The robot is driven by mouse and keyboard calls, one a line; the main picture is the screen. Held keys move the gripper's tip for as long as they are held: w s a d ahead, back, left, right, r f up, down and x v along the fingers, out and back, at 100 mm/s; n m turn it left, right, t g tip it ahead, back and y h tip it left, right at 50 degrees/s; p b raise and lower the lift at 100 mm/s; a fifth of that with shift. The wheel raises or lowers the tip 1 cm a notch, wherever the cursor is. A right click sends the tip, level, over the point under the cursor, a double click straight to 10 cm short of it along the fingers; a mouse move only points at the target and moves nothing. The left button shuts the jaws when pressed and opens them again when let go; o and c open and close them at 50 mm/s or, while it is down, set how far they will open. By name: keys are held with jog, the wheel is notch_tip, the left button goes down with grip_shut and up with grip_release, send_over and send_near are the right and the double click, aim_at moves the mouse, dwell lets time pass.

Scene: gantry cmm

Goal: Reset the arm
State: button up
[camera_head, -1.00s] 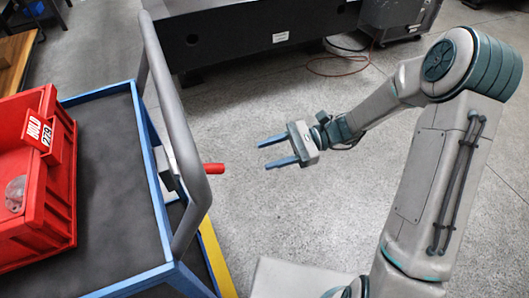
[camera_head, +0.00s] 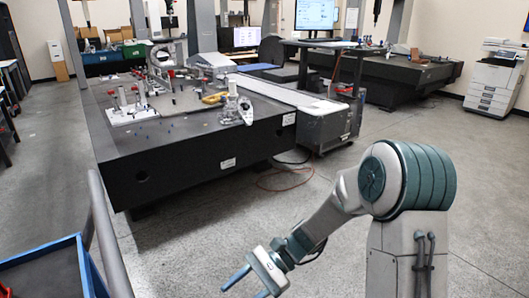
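My gripper (camera_head: 247,284) is at the bottom centre of the head view, at the end of my bent arm. Its two blue fingers are spread apart, with nothing visible between them. The fingers point down and to the left, over bare floor. One fingertip is close to the picture's lower edge. The gripper is apart from the cart and the granite table.
A blue-rimmed cart (camera_head: 45,252) with a grey handle (camera_head: 103,235) stands at the lower left. A black granite table (camera_head: 190,158) with fixtures lies ahead, a grey cabinet (camera_head: 327,130) at its right. An orange cable (camera_head: 275,183) lies on the floor. Floor at right is clear.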

jog(key=s+d+r+n+t+h+p, duration=0.3)
jog(key=d+r+p, duration=0.5)
jog(key=r, duration=0.6)
jog(key=s+d+r+n+t+h+p, duration=0.4)
jog(key=d+r+t+h+p, duration=0.3)
jog(key=d+r, duration=0.6)
jog(key=shift+r+n+t+h+p, duration=0.35)
jog(key=shift+r+h+p, duration=0.35)
jog(key=shift+p, duration=0.55)
jog(key=shift+f, duration=0.1)
